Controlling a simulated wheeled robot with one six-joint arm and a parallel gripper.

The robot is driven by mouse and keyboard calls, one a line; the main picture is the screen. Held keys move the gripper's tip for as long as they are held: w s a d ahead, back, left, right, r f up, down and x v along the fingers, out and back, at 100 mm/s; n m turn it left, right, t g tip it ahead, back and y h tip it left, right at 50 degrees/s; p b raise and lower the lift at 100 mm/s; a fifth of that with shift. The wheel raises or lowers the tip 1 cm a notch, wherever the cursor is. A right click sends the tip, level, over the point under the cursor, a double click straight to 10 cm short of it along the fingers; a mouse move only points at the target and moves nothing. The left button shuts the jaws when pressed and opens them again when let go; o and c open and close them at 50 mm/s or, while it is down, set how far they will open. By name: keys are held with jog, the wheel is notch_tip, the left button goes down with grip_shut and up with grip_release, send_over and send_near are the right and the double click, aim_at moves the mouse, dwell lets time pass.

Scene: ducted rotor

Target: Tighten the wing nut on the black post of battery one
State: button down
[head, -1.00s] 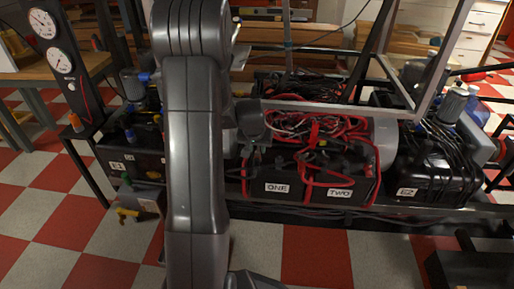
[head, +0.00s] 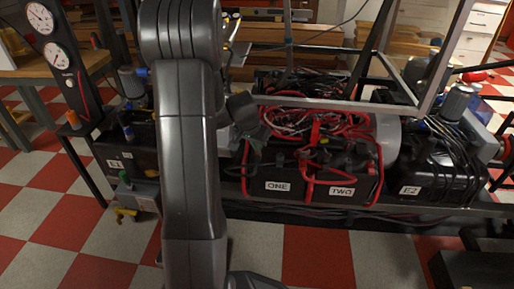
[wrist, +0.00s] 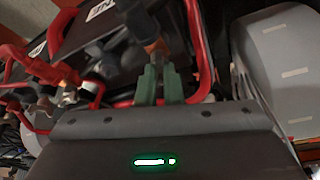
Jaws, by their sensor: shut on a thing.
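Battery one (head: 255,186) is a black case with a white label reading ONE, at the middle of the head view. Its label also shows upside down at the top of the wrist view (wrist: 102,10). My gripper (wrist: 158,70) has green fingers. They are closed on a small piece at the foot of a dark post with an orange-brown band (wrist: 150,42). This piece is where the wing nut sits, but its wings are mostly hidden between the fingertips. In the head view my arm covers part of the area and the gripper is small and dark.
Red cables (head: 310,130) loop over the batteries, and a red cable (wrist: 203,60) runs close beside the fingers. Battery two (head: 342,191) stands to the right. A grey cylinder (head: 386,140) is beyond it. A metal frame bar (head: 330,106) crosses above.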

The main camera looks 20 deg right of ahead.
jog(key=m, duration=0.2)
jog(key=m+g, duration=0.1)
jog(key=shift+w+a+m+h, duration=0.1)
jog(key=shift+w+m+h, duration=0.1)
jog(key=shift+m+h, duration=0.15)
jog(key=m+g, duration=0.1)
jog(key=m, duration=0.2)
jog(key=shift+w+m+g, duration=0.15)
jog(key=shift+m+g, duration=0.2)
jog(key=shift+g, duration=0.05)
jog(key=m, duration=0.2)
jog(key=m+g, duration=0.1)
jog(key=m, duration=0.1)
jog(key=m+g, duration=0.1)
jog(key=m, duration=0.1)
jog(key=shift+w, duration=0.25)
jog(key=shift+r+m, duration=0.1)
jog(key=shift+m, duration=0.2)
jog(key=c, duration=1.6)
grip_release()
jog(key=shift+o, duration=0.2)
jog(key=p+v, duration=0.5)
jog(key=v, duration=0.8)
jog(key=shift+w+r, duration=0.3)
jog(key=shift+r, duration=0.1)
